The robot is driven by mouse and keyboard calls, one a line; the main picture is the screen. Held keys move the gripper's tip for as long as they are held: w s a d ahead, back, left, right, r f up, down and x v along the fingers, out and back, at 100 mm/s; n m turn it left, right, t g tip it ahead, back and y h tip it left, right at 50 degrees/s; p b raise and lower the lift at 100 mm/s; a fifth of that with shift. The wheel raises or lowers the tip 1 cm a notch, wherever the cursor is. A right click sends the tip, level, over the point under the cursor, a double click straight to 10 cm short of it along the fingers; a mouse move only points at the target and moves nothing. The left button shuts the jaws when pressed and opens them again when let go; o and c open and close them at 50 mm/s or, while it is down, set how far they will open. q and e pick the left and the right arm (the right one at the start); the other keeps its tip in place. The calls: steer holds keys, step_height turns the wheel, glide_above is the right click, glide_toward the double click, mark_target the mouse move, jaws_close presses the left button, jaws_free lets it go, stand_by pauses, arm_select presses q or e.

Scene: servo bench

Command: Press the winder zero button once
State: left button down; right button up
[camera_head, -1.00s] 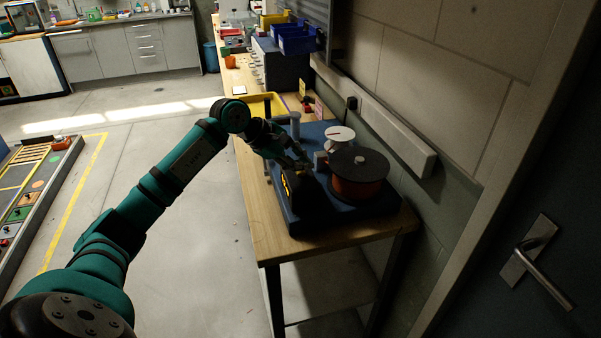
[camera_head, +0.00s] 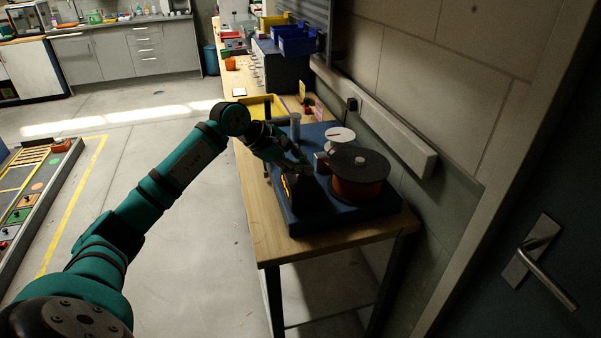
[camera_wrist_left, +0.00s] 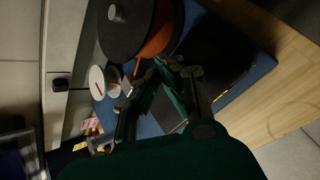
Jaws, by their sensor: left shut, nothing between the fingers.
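The winder stands on a blue base (camera_head: 300,217) on the bench. It carries a large orange spool with a black top (camera_head: 358,164) and a white disc (camera_head: 340,136). A dark box with a lit yellow display (camera_head: 286,187) sits at its near left. My left gripper (camera_head: 305,169) is shut and empty, over the base beside the box and left of the spool. In the left wrist view its fingertips (camera_wrist_left: 172,65) meet close to the orange spool (camera_wrist_left: 156,38). I cannot make out the zero button; the gripper may hide it.
The wooden bench (camera_head: 262,222) runs away along the wall. A yellow tray (camera_head: 258,104) lies behind the winder, with blue bins (camera_head: 297,42) farther back. The floor left of the bench is open. A door handle (camera_head: 545,275) is at the right.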

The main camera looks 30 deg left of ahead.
mark_target(302, 174)
stand_by(0.5)
arm_select(q)
steer(key=shift+r+p, duration=0.35)
steer(key=shift+r, duration=0.4)
steer(key=shift+r+p, duration=1.45)
steer(key=shift+r, duration=1.1)
